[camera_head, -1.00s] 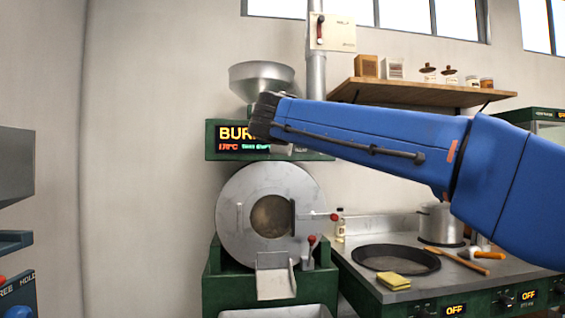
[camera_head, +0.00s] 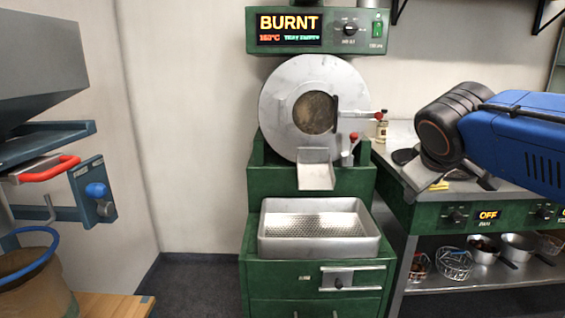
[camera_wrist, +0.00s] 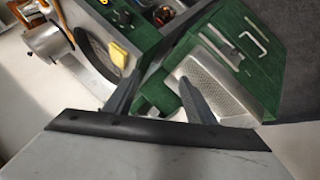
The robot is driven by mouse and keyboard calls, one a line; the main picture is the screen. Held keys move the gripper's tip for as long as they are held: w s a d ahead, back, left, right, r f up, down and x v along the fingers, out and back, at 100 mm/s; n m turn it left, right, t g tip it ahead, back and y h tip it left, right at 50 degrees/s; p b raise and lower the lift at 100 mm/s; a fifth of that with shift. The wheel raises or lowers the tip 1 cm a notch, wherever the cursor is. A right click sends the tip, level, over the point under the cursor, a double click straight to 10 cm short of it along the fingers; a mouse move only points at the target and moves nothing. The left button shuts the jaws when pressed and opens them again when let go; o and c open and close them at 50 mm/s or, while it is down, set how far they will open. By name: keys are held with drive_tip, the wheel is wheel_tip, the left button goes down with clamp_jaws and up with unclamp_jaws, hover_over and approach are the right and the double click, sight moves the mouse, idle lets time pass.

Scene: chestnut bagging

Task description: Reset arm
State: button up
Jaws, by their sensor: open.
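My gripper shows in the wrist view (camera_wrist: 160,76), its two dark fingers spread apart with nothing between them. In the head view my blue arm comes in from the right, with its dark wrist in front of the counter's left end. The gripper's fingers are not clear there. The green roaster's display (camera_head: 290,25) reads "BURNT". Its round steel drum (camera_head: 282,105) and chute (camera_head: 316,172) stand left of my arm. The perforated metal tray (camera_head: 318,245) below looks empty. The tray also shows beyond the right finger in the wrist view (camera_wrist: 248,110).
A steel counter (camera_head: 405,135) with a lower shelf stands at the right, partly behind my arm. A yellow sponge (camera_wrist: 119,55) and dark pan show in the wrist view. At the left are a grey hopper (camera_head: 40,60), a red handle (camera_head: 50,168) and a blue-rimmed container (camera_head: 30,290).

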drive_tip(key=s+a+f+m+g+y, duration=0.2)
drive_tip(key=s+f+m, duration=0.3)
drive_tip(key=s+f, duration=1.3)
wheel_tip(320, 180, down, 4)
drive_tip(key=shift+s+r+g+y, duration=0.15)
drive_tip(key=shift+s+g+y, duration=0.05)
drive_tip(key=shift+g+y, duration=0.55)
drive_tip(key=shift+c, duration=0.6)
